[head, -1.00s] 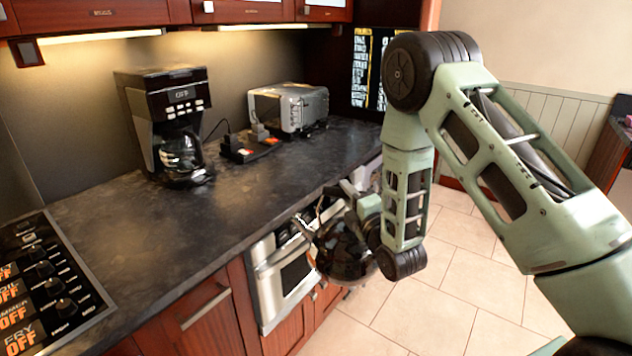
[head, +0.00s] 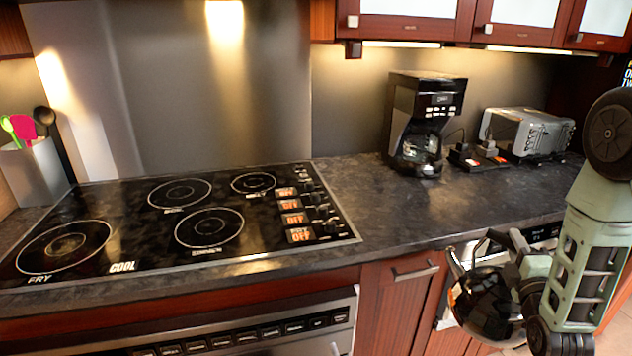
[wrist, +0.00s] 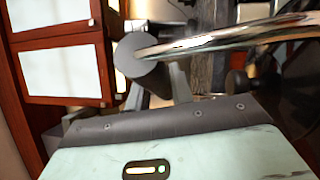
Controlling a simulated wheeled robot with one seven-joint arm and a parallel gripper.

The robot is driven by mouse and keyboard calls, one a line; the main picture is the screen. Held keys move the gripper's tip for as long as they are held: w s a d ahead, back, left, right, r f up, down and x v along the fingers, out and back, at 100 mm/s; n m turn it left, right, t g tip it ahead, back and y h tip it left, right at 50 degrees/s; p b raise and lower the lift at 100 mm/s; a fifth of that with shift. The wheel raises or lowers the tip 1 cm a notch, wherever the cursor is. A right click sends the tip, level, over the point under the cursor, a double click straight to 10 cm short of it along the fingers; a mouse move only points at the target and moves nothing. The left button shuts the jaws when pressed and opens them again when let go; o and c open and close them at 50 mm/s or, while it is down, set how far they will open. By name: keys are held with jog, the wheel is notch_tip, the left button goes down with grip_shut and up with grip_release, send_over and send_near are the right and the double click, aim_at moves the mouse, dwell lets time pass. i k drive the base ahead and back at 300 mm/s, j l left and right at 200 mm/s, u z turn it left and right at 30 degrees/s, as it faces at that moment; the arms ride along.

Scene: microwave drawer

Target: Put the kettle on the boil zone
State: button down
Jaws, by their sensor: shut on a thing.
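The kettle (head: 484,303), dark and glassy with a thin metal spout on its left, hangs in the air in front of the counter, below the counter top. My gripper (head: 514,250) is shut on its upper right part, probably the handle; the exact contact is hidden. In the wrist view, a shiny metal bar (wrist: 225,40) runs to a dark round end close to my fingers. The black cooktop (head: 120,240) is at left with several ringed zones, all bare. The front left zone reads FRY (head: 63,246). The boil label is too small to tell between the two back zones.
A coffee maker (head: 424,125) and a toaster (head: 527,133) stand at the back of the counter. A utensil holder (head: 33,172) is at far left.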

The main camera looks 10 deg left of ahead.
aim_at(172, 192)
jog(key=k+j+u, duration=0.2)
jog(key=j, duration=0.15)
jog(key=k+j+u, duration=0.2)
jog(key=j, duration=0.15)
jog(key=k+j+u, duration=0.2)
jog(key=j, duration=0.15)
jog(key=i, duration=0.05)
